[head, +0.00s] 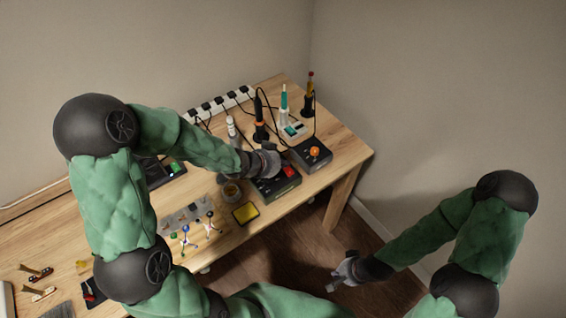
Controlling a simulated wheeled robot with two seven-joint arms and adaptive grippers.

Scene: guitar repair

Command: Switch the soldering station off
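A black box with a red switch (289,172) on its top stands near the table's front edge, and it looks like the soldering station (283,188). My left gripper (270,163) is over the back left part of this box, just left of the red switch, and hides part of its top. I cannot tell whether it touches the box, or whether its fingers are open or shut. The switch position is too small to read. My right gripper (340,272) is low over the floor, right of the table and away from the box; its finger opening is unclear.
A second black box with an orange knob (315,151) stands just right. Behind are an orange-black iron in a holder (260,131), a teal-white tool (284,100) and a power strip (212,108). A yellow sponge tray (245,213) lies in front left. Floor at right is clear.

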